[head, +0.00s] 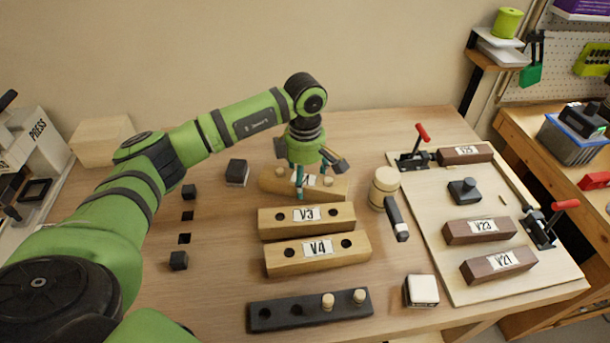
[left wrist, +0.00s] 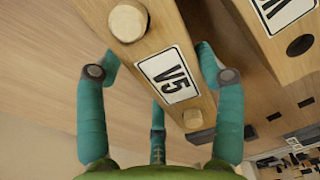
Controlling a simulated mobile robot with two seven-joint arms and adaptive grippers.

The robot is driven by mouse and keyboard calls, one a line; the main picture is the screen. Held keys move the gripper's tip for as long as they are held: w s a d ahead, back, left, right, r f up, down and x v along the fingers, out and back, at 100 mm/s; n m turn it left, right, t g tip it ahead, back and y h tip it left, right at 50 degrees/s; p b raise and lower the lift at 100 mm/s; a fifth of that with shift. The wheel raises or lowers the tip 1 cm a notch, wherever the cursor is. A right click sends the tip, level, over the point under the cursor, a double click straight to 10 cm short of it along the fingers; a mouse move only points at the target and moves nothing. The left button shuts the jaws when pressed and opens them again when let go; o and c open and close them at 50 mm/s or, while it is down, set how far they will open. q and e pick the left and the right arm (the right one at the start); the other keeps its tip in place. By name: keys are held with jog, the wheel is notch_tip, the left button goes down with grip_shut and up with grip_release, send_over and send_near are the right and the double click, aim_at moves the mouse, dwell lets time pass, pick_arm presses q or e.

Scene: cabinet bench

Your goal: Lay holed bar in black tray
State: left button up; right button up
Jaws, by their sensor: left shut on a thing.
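A light wooden bar labelled V5 (head: 338,192) lies behind bars V3 (head: 340,221) and V4 (head: 352,253). V5 has a pale peg near each end; V3 and V4 show open round holes. My left gripper (head: 308,183) points down over V5 and is shut on it. In the left wrist view, its teal fingers (left wrist: 160,95) straddle bar V5 (left wrist: 148,48) around the label. Whether V5 is off the bench is hard to tell. I cannot clearly make out a black tray. My right gripper is not in view.
A dark holed block (head: 290,314) with two pegs lies at the bench front. A pale board (head: 440,225) at right carries brown blocks and red-handled clamps. Small dark cubes sit at left.

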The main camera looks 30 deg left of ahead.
pick_arm(q)
jog(key=shift+f, duration=0.4)
jog(key=shift+f, duration=0.1)
jog(key=o, duration=1.4)
